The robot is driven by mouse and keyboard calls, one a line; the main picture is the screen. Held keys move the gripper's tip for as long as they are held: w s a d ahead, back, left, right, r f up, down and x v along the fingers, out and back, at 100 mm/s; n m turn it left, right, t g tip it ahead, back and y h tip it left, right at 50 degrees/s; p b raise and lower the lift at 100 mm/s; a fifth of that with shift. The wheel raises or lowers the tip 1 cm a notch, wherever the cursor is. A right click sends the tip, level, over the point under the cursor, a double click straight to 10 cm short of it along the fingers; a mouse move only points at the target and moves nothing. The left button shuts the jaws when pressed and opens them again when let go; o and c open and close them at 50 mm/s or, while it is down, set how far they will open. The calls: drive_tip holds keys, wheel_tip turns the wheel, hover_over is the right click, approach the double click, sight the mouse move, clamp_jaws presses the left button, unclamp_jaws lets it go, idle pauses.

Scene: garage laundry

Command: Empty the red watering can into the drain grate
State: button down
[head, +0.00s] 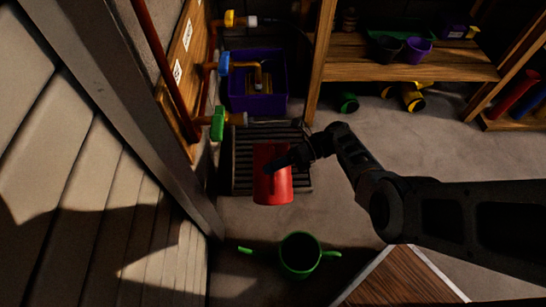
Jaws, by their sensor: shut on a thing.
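The red watering can (266,185) is in front of and partly over the dark slatted drain grate (241,160), near the wall on the left. Its red side faces me; its opening and spout are not clear, and I cannot tell how far it is tilted. My gripper (280,163) reaches in from the right and is shut on the red watering can, its dark fingers against the upper part. The can and gripper hide part of the grate. I cannot tell the can's height above the grate.
A green watering can (300,257) stands on the floor nearer me. A purple crate (274,101) sits behind the grate, beside wall taps with yellow, blue and green (217,124) handles. A wooden shelf (350,72) holds small pots. Open concrete floor lies right of the grate.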

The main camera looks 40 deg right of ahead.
drive_tip(key=s+a+f+n+t+h+b, duration=0.2)
drive_tip(key=s+a+f+n+h+b, duration=0.1)
drive_tip(key=f, duration=0.6)
drive_tip(key=shift+s+a+f+n+t+h+b, duration=0.35)
drive_tip(key=shift+s+a+n+b, duration=0.25)
drive_tip(key=shift+s+n+b, duration=1.4)
drive_tip(key=shift+w+n+p, duration=0.3)
drive_tip(key=shift+w+n, duration=0.1)
drive_tip(key=shift+w, duration=0.25)
